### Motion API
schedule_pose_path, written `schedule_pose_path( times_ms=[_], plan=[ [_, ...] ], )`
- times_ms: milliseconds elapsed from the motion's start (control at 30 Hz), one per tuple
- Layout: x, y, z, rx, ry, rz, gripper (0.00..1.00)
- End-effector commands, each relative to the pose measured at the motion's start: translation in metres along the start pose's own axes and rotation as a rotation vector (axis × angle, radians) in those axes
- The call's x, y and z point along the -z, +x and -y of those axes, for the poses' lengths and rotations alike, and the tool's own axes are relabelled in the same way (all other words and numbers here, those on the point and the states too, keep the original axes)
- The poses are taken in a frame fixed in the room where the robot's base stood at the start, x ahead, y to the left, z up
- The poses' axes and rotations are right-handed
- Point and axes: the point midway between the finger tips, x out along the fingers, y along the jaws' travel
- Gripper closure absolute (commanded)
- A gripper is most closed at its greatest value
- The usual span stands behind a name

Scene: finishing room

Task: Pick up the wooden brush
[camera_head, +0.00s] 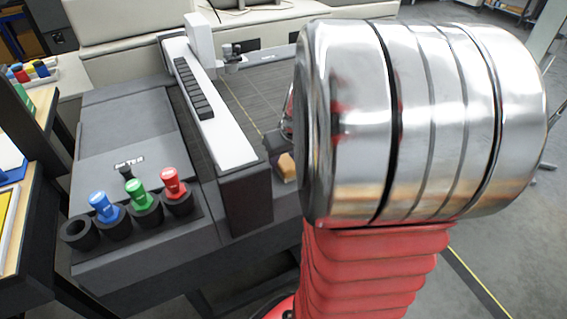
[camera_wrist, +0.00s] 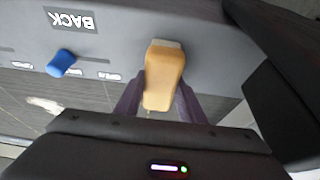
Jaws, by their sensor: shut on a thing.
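The wooden brush (camera_wrist: 164,76) shows in the wrist view as a tan block with a pale end, between the two dark fingers of my gripper (camera_wrist: 160,100). My gripper is shut on it. In the head view a small part of the brush (camera_head: 287,166) shows beside the grey machine, just left of my large metal arm joint. My arm hides most of the gripper there. I cannot tell whether the brush touches the surface behind it.
A grey machine (camera_head: 122,140) with a white bridge (camera_head: 212,105) fills the left. Blue (camera_head: 104,206), green (camera_head: 140,193) and red (camera_head: 173,182) handled tools stand in black holders at its front. A blue knob (camera_wrist: 61,63) is near a BACK label (camera_wrist: 71,19).

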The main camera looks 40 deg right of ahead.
Motion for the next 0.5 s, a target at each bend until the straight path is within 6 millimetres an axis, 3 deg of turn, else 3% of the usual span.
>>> schedule_pose_path(
  times_ms=[133, 500],
  plan=[
    [0.0001, -0.0001, -0.0001, 0.0, 0.0, 0.0, 0.89],
    [0.0029, -0.006, -0.0006, -0.002, 0.0, -0.003, 0.89]
  ],
)
